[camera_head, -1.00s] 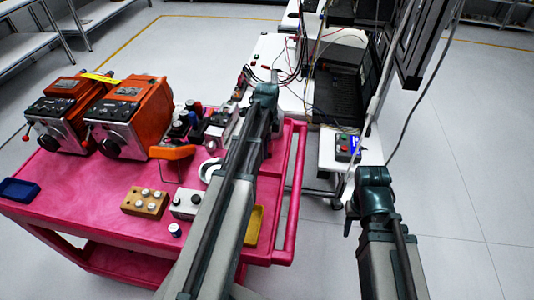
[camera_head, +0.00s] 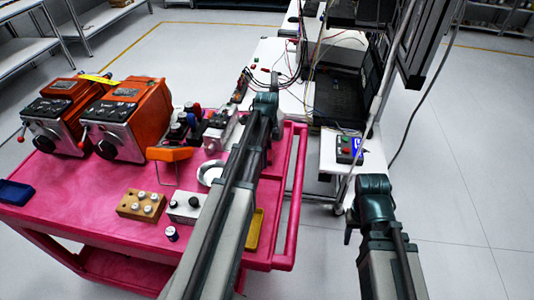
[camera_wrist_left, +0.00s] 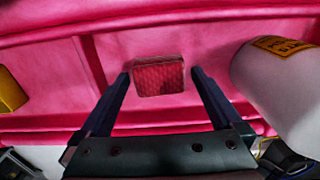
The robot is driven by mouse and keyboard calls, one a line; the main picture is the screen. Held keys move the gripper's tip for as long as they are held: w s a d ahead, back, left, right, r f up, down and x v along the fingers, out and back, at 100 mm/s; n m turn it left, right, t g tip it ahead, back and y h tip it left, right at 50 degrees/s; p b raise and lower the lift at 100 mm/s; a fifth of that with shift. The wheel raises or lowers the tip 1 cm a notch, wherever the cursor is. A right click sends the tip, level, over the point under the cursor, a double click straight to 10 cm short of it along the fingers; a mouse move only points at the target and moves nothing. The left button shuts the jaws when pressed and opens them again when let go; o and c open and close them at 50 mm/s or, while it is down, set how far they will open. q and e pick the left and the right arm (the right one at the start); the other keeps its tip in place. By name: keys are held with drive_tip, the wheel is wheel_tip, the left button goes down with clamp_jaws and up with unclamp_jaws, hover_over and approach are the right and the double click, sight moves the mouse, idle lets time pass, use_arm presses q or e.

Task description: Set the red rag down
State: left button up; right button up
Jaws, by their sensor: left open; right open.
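The red rag (camera_wrist_left: 159,76) is a small, square, folded textured cloth in the left wrist view. It lies flat on the pink surface of the cart (camera_wrist_left: 116,48). My left gripper (camera_wrist_left: 160,73) is open, with one dark finger on each side of the rag. I cannot tell whether the fingertips touch it. In the head view my left arm hides the rag and the left gripper. My right gripper (camera_head: 350,228) is small and partly hidden by its wrist, to the right of the cart over the floor; it is open and holds nothing visible.
A white cylinder (camera_wrist_left: 280,80) with a yellow label stands right of the left gripper. A yellow tray (camera_head: 254,230) is near the cart's right edge. Orange machines (camera_head: 130,115), a wooden block (camera_head: 142,204) and a grey box (camera_head: 186,206) are on the cart (camera_head: 85,215).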

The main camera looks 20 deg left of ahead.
use_arm(q)
drive_tip(key=shift+r, duration=0.15)
wheel_tip(320, 180, up, 12)
drive_tip(key=p, duration=1.2)
drive_tip(key=s+d+n, duration=0.5)
drive_tip(key=s+d, duration=0.5)
drive_tip(key=d, duration=0.2)
drive_tip(key=s+d+n+y, duration=0.1)
drive_tip(key=s+d+n, duration=0.5)
drive_tip(key=s+d, duration=0.3)
drive_tip(key=d, duration=0.3)
drive_tip(key=shift+s+d, duration=0.2)
drive_tip(key=shift+s, duration=0.2)
drive_tip(key=shift+r, duration=0.1)
